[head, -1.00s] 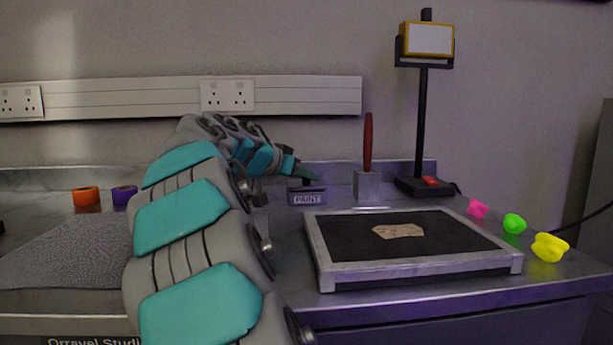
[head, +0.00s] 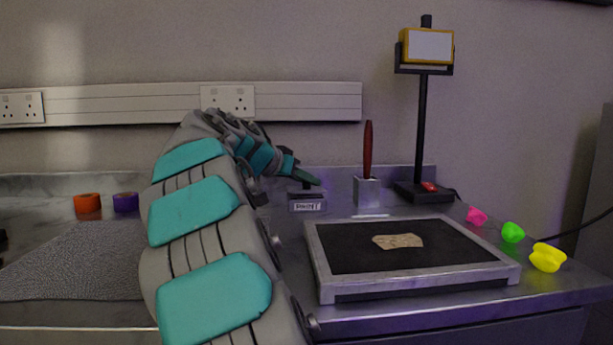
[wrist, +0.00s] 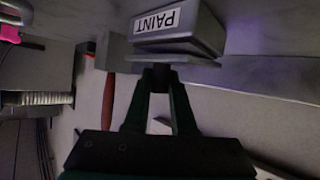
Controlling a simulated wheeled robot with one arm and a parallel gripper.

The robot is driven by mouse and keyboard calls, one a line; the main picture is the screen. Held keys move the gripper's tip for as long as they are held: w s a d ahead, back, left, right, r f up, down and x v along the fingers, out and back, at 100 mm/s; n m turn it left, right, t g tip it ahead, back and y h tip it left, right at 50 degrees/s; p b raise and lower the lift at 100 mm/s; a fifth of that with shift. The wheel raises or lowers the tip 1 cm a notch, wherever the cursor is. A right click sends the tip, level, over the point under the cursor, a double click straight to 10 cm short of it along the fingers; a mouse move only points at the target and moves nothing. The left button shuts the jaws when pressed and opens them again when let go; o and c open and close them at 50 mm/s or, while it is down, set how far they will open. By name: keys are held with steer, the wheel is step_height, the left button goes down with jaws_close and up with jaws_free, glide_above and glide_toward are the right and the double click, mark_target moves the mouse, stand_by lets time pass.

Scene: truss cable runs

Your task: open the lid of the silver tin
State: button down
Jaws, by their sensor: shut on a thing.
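My gripper (wrist: 160,85) is shut on this knob, one green finger on each side. In the head view my gripper (head: 306,180) is directly over the tin. I cannot tell clearly whether there is a gap between lid and tin.
Right of the tin, a red-handled tool (head: 368,150) stands in a metal block (head: 367,192). A framed dark tray (head: 330,277) lies in front. A lamp on a black post (head: 421,130) stands behind.

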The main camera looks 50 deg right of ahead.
steer(key=shift+w+r+y+p, duration=0.2)
steer(key=shift+r+y+p, duration=0.1)
steer(key=shift+r+p, duration=0.4)
steer(key=shift+w+d+r+n+g+y+p, duration=0.15)
steer(key=shift+w+d+n+g+y+p, duration=0.2)
steer(key=shift+n+g+y+p, duration=0.3)
steer(key=c, duration=0.7)
jaws_free()
steer(key=shift+c, duration=0.2)
steer(key=v, duration=0.7)
steer(key=shift+a+r, duration=0.15)
steer(key=shift+a, duration=0.1)
